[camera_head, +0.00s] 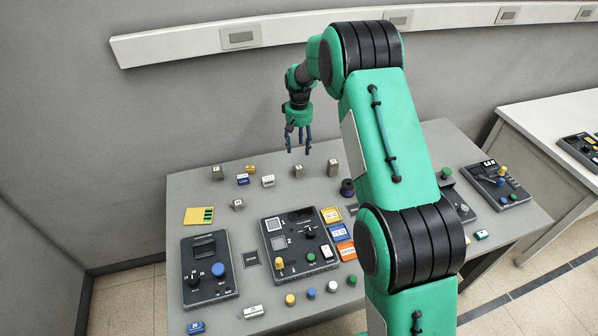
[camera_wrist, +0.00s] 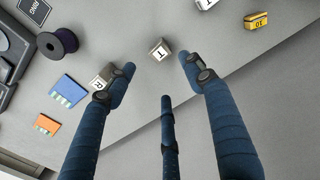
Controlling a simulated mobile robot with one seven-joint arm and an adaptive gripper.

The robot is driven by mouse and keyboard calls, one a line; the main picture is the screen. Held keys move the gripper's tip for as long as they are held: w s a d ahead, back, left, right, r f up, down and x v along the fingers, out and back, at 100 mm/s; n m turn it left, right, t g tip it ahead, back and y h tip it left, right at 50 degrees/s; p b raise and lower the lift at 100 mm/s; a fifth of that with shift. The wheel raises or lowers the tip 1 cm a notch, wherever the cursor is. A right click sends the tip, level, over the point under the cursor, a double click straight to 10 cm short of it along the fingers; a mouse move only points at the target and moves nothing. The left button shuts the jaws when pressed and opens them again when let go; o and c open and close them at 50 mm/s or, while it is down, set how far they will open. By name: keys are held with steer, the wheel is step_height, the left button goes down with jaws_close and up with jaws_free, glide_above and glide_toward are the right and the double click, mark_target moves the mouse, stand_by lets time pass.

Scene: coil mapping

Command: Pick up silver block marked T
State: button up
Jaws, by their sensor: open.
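The silver block marked T (camera_wrist: 159,49) shows in the wrist view just beyond the fingertips, between the left and right fingers, with its letter face visible. In the head view it appears to be the small grey block (camera_head: 298,171) standing on the table below my gripper. My gripper (camera_head: 298,148) hangs pointing down above it, its fingers spread and empty. In the wrist view my gripper (camera_wrist: 157,66) has its fingers apart, with none seen touching the block. A similar silver block marked R (camera_wrist: 102,80) is partly covered by the left finger; it also stands in the head view (camera_head: 332,168).
A yellow block marked 10 (camera_wrist: 256,21) and a pale block (camera_wrist: 207,4) lie to the right in the wrist view. A dark spool (camera_wrist: 57,40), a blue card (camera_wrist: 68,91) and an orange card (camera_wrist: 46,124) lie left. Control panels (camera_head: 300,243) occupy the table (camera_head: 190,184) front.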

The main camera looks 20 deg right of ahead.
mark_target(300, 168)
steer(key=shift+f, duration=0.1)
step_height(300, 168, down, 8)
steer(key=shift+f+b, duration=0.15)
steer(key=shift+b, duration=0.5)
steer(key=shift+f, duration=0.15)
steer(key=f, duration=0.2)
steer(key=f+b, duration=0.1)
steer(key=shift+s+f, duration=0.15)
steer(key=shift+s, duration=0.1)
steer(key=shift+f, duration=0.85)
steer(key=c, duration=1.3)
